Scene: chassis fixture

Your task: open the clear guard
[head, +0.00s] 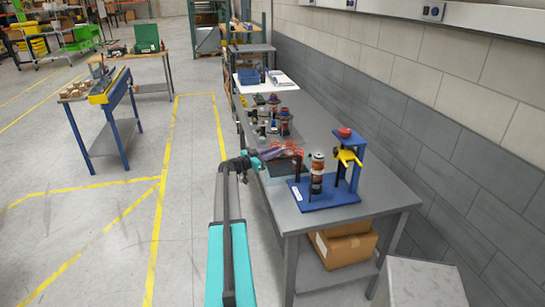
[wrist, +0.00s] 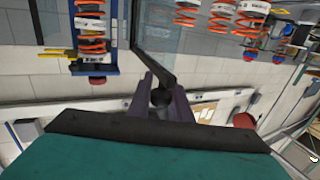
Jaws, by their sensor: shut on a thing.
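The clear guard is a see-through panel with a dark frame. In the wrist view the guard (wrist: 155,55) reaches up from the fingers, and its dark edge bar runs to them. In the head view the guard (head: 283,170) is small and hard to make out beside the blue fixture. My gripper (wrist: 160,100) has its purple fingers shut around a dark round knob (wrist: 161,98) at the guard's edge. In the head view my gripper (head: 269,153) is at the left side of the bench, and its grip is too small to see there.
Orange coiled parts (wrist: 90,25) show in the wrist view. The grey bench (head: 385,195) is bare at its right front; floor is clear left of my arm.

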